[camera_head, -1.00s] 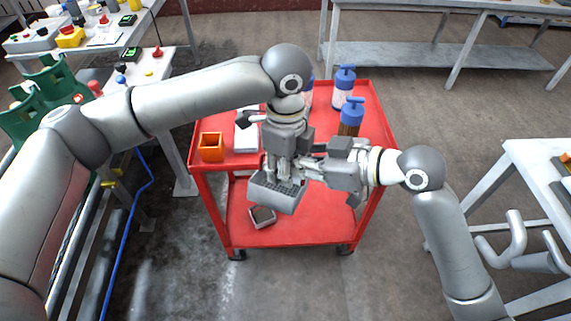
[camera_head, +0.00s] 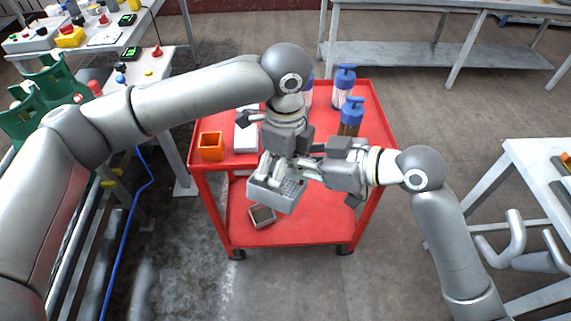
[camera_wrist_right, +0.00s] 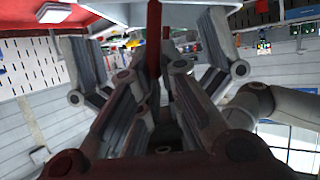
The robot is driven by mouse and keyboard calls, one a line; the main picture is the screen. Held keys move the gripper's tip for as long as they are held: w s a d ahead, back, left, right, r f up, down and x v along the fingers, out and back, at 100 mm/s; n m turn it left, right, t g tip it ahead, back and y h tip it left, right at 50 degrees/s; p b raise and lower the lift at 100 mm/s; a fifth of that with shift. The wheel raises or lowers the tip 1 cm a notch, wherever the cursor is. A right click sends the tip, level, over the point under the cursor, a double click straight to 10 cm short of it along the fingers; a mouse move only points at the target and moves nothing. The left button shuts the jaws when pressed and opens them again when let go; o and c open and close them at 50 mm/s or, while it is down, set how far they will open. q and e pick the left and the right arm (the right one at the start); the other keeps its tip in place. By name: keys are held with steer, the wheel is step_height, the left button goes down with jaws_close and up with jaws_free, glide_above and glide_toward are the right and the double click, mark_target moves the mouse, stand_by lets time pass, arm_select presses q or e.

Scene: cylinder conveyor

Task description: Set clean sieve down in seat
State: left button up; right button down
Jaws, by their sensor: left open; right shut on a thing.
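The sieve (camera_head: 289,188) is a light grey, box-shaped piece with a perforated face, seen in the head view in front of the red cart's top edge. My right gripper (camera_head: 308,172) reaches in from the right and is shut on it at its right side. My left gripper (camera_head: 268,170) points down from above, open, with its fingers over or beside the sieve's left part; contact cannot be told. In the right wrist view my right gripper's fingers (camera_wrist_right: 155,120) fill the middle, and the sieve cannot be made out there. I cannot identify the seat.
The red cart (camera_head: 310,222) stands below both arms. Its top holds an orange open box (camera_head: 211,147), a white item (camera_head: 246,138) and blue-topped bottles (camera_head: 343,88). A small grey tray (camera_head: 262,216) lies on its lower shelf. A grey table (camera_head: 540,160) stands right.

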mark_target(294, 193)
arm_select(q)
steer(key=shift+r, duration=0.15)
arm_select(e)
steer(key=shift+w+d, duration=0.1)
steer(key=shift+w, duration=0.05)
arm_select(q)
step_height(294, 193, up, 12)
arm_select(e)
steer(key=shift+d+n+g, duration=0.2)
steer(key=shift+n+g, duration=0.2)
arm_select(q)
steer(key=s+f+n, duration=0.1)
steer(key=f, duration=0.3)
steer(key=d+f+n+h, duration=0.1)
steer(key=f+n, duration=0.1)
steer(key=f, duration=0.3)
steer(key=s+f+n, duration=0.1)
steer(key=f, duration=0.3)
steer(key=shift+s+d+f+n+h, duration=0.35)
steer(key=shift+d+n+h, duration=0.05)
arm_select(e)
steer(key=d+n+g, duration=0.1)
steer(key=n+g, duration=0.1)
steer(key=s+d+n+g+y, duration=0.1)
steer(key=g, duration=0.1)
steer(key=shift+s+d+n, duration=0.1)
steer(key=shift+d+n, duration=0.15)
steer(key=shift+n, duration=0.15)
